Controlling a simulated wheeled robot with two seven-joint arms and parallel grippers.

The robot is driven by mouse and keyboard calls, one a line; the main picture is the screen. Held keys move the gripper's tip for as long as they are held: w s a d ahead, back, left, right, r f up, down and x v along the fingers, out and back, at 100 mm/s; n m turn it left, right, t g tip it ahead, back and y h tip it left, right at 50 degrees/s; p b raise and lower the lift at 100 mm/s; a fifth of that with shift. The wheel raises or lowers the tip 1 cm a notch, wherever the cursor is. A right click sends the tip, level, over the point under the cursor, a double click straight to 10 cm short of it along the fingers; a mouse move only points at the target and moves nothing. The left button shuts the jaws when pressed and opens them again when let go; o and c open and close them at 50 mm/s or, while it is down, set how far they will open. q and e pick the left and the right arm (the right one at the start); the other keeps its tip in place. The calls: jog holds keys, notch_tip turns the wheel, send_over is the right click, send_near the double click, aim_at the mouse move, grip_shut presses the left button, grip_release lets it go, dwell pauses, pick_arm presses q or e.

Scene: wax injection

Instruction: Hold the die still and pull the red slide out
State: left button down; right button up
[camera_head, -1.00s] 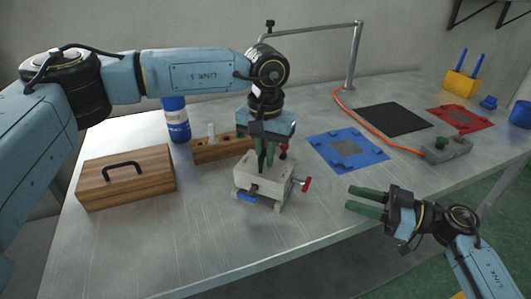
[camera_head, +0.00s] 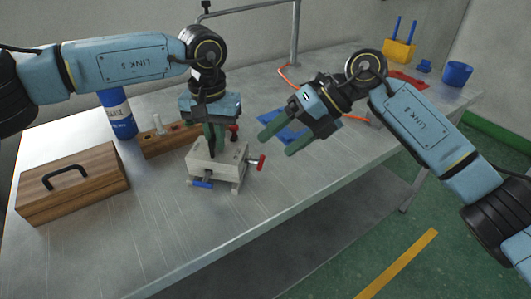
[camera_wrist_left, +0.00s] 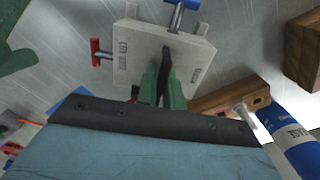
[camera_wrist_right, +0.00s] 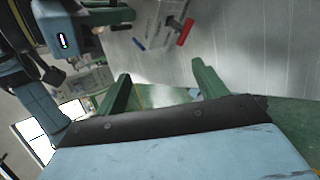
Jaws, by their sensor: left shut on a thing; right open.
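The pale grey die (camera_head: 213,165) stands on the bench, with a blue handle (camera_head: 202,185) at its front. The red slide's T-handle (camera_head: 261,162) sticks out of its right side, and it also shows in the right wrist view (camera_wrist_right: 186,31). My left gripper (camera_head: 212,150) points down over the die, shut on its dark upright top part (camera_wrist_left: 166,70). My right gripper (camera_head: 273,144) is open and empty, above and to the right of the red handle, fingers pointing towards the die. Another red part (camera_head: 233,130) shows behind the die, partly hidden by the left gripper.
A wooden box (camera_head: 72,186) stands at left. A wooden block (camera_head: 165,143) and a blue-and-white bottle (camera_head: 117,114) are behind the die. A blue mat (camera_head: 282,123) lies behind my right gripper. The bench's front edge is close; bare bench lies front left of the die.

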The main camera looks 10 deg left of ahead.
aim_at(262, 161)
notch_tip(262, 161, up, 5)
jog(key=w+n+t+h, duration=0.2)
jog(key=n+t+h, duration=0.15)
jog(key=n, duration=0.75)
jog(key=shift+g+h, duration=0.35)
jog(key=shift+h, duration=0.1)
jog(key=x, duration=1.2)
jog(key=shift+s+d+f, duration=0.15)
jog(key=shift+s+d, duration=0.05)
jog(key=shift+d, duration=0.1)
jog(key=c, duration=1.4)
pick_arm(q)
jog(key=shift+a, duration=0.1)
pick_arm(e)
jog(key=shift+d, duration=1.45)
jog(key=o, duration=1.4)
jog(key=shift+a, duration=0.1)
